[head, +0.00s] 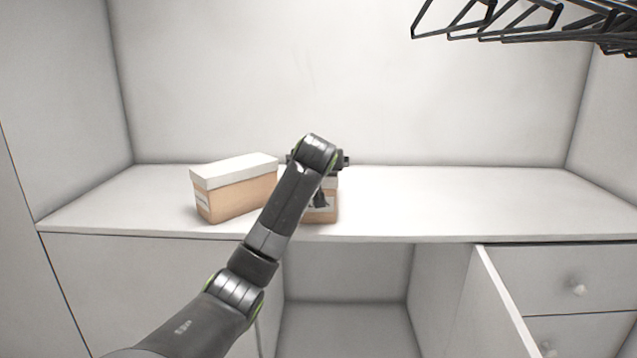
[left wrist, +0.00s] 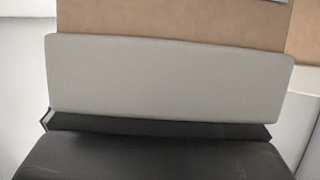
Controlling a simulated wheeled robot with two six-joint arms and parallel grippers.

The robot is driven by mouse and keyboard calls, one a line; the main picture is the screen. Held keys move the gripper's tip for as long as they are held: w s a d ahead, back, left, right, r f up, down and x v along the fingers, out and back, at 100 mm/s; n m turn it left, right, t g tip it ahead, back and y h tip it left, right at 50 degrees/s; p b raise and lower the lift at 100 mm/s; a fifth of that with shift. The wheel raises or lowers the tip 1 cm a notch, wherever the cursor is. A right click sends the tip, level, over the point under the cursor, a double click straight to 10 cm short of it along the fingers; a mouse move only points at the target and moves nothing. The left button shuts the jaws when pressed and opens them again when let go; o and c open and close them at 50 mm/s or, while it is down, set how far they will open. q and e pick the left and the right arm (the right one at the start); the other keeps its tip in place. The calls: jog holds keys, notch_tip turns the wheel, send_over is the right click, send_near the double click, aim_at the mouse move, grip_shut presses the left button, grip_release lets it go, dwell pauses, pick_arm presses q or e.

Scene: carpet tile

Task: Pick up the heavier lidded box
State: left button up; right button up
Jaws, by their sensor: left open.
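A tan box with a white lid (head: 233,191) stands shut on the white shelf, left of centre. A second tan box (head: 325,214) stands to its right, mostly hidden behind my left arm. My left gripper (head: 320,190) is at this second box, largely covered by my own wrist, and is open. Whether the fingers touch the box is hidden. My right gripper is not in view.
The white shelf (head: 460,200) is clear to the right of the boxes. Black hangers (head: 490,20) hang at the upper right. Below the shelf are an open compartment, an open door panel (head: 497,305) and drawers (head: 575,285) with round knobs.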

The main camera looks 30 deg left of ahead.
pick_arm(q)
jog(key=c, duration=1.8)
jog(key=shift+r, duration=0.15)
jog(key=shift+c, duration=0.4)
jog(key=shift+r, duration=0.2)
